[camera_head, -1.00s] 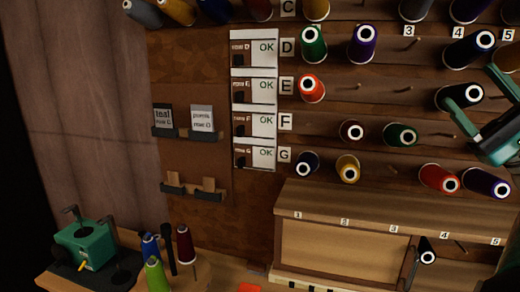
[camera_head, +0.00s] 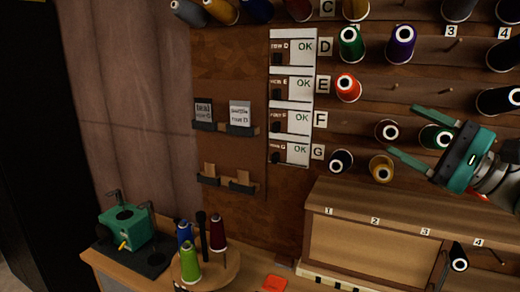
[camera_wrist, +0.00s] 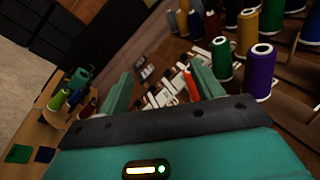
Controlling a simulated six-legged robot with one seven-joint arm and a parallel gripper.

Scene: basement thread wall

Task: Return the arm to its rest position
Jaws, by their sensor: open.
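My gripper (camera_head: 418,134) is at the right of the head view, with its two teal fingers spread apart and nothing between them. In the wrist view my gripper (camera_wrist: 162,92) also shows open and empty. Its fingers point toward the row cards and the bench. I cannot tell from the picture how far it is from the spools.
The thread wall holds several spools, such as a red one (camera_head: 348,88) and a purple one (camera_head: 400,43). Below is a wooden shelf box (camera_head: 370,215). At lower left stand a green machine (camera_head: 125,228) and a round stand (camera_head: 225,268) with cones.

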